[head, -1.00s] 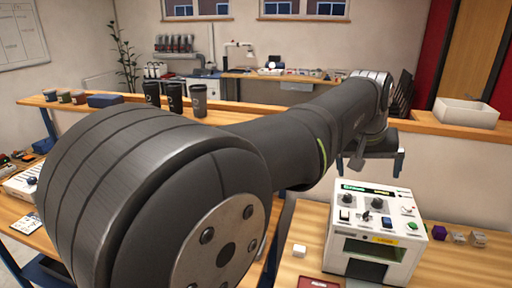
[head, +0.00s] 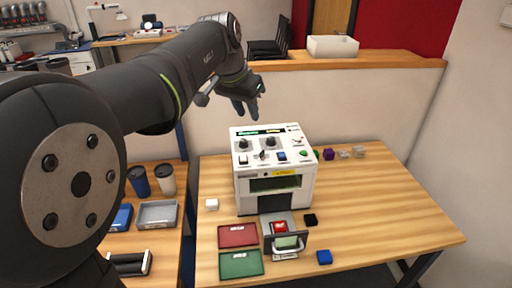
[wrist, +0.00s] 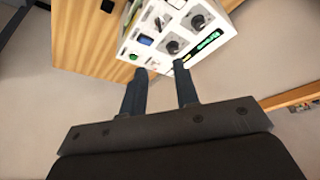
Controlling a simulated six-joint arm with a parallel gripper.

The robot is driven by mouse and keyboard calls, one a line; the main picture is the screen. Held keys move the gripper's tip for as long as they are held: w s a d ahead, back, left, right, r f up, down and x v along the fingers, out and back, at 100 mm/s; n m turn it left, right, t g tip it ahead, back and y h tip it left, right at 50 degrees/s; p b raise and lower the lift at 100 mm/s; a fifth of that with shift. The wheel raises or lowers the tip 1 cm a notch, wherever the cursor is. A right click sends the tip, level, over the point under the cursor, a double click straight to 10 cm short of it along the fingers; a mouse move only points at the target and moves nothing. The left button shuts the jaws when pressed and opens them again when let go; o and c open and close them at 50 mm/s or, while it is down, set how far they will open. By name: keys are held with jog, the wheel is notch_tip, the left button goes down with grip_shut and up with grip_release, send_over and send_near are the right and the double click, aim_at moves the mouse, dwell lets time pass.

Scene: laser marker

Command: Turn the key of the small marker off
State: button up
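The small marker (head: 272,183) is a white box with a sloped control panel, standing on the wooden table. Its panel carries black knobs, a key switch (head: 263,155), a blue button, a green button and a lit green display. The panel also shows in the wrist view (wrist: 180,28), upside down. My gripper (head: 252,112) is above and behind the marker's panel, apart from it. In the wrist view my gripper (wrist: 158,80) has its two fingers apart with nothing between them. I cannot tell which way the key points.
A red tray (head: 238,235) and a green tray (head: 240,264) lie in front of the marker, beside its pulled-out drawer with a red piece. Small cubes, white (head: 211,204), black (head: 310,220) and blue (head: 324,257), lie around it.

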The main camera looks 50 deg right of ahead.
aim_at(261, 152)
jog(key=shift+m, duration=0.5)
jog(key=x, duration=1.7)
jog(key=shift+s+d+f, duration=0.1)
jog(key=shift+d+f, duration=0.05)
jog(key=shift+f, duration=0.05)
grip_shut()
